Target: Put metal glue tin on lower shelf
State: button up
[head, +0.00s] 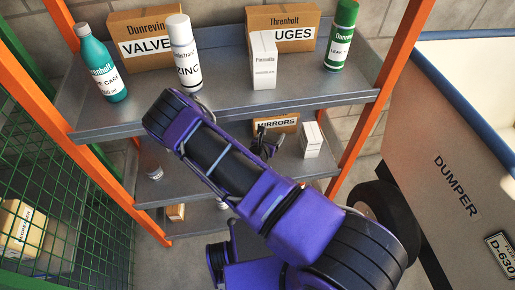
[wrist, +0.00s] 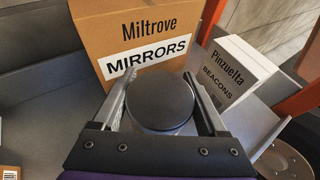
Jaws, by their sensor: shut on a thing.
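My gripper (wrist: 162,88) is shut on the metal glue tin (wrist: 160,102) in the wrist view. The tin shows a round dark top and a grey side between the two fingers; no label shows. In the head view my gripper (head: 266,143) is small, at the middle shelf (head: 185,185), in front of the mirrors box (head: 288,123). My arm hides much of the middle shelf and the lower shelf (head: 200,222). I cannot tell whether the tin touches a shelf.
The white beacons box (wrist: 228,75) stands right of the mirrors box, close to my right finger. Bottles, cans and boxes stand on the top shelf (head: 220,118). Orange posts (head: 395,80) frame the rack. A green mesh cage (head: 60,160) is left, the dumper (head: 450,150) right.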

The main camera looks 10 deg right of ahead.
jog(key=shift+f+b, duration=0.7)
jog(key=shift+f, duration=2.7)
jog(key=shift+f, duration=0.1)
jog(key=shift+f, duration=0.15)
jog(key=o, duration=1.4)
jog(key=shift+o, duration=0.2)
jog(key=shift+r, duration=0.35)
jog(key=p+v, duration=0.2)
jog(key=v, duration=1)
jog(key=shift+f, duration=0.2)
